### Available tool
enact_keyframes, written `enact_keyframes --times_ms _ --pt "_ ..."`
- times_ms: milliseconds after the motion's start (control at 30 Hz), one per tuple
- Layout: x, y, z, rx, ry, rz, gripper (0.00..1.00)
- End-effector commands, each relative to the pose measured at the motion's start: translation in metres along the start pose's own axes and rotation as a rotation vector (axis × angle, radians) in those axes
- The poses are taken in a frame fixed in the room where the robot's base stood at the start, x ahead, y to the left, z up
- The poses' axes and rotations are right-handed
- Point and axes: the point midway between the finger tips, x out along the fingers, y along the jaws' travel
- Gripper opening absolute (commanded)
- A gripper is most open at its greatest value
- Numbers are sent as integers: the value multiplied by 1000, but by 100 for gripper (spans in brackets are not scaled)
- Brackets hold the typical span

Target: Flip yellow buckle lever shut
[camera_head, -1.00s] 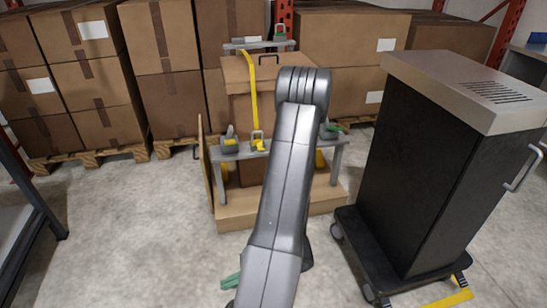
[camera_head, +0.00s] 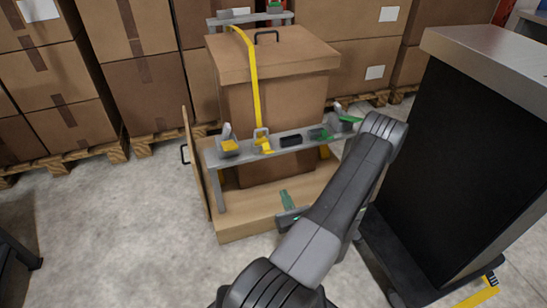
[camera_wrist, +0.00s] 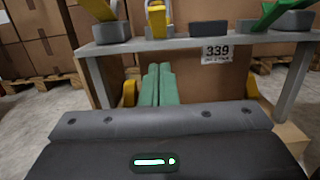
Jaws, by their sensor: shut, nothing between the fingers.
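On the grey rail (camera_head: 285,143) of a wooden stand, a buckle with a yellow lever (camera_head: 265,147) sits where the yellow strap (camera_head: 254,85) ends. To its left is a grey block with another yellow lever (camera_head: 229,145). In the wrist view the strap's buckle (camera_wrist: 157,18) is top centre, and the left yellow lever (camera_wrist: 100,9) is cut off by the top edge. My gripper (camera_head: 284,194) has green fingers, closed together and empty, below and in front of the rail. In the wrist view the fingertips (camera_wrist: 159,68) point up toward the rail, apart from it.
Green levers (camera_head: 347,118) sit at the rail's right end. A large lidded cardboard box (camera_head: 275,60) stands behind the rail. A black cabinet (camera_head: 440,150) on a wheeled base is close on the right. Open concrete floor (camera_head: 130,230) lies at left.

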Motion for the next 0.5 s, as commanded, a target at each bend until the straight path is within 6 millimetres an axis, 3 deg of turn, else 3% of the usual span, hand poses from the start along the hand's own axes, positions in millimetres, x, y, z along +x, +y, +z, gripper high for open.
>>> enact_keyframes --times_ms 333,500 --pt "2 0 0 -1 0 2 0" --pt "17 1 0 -3 -1 6 0"
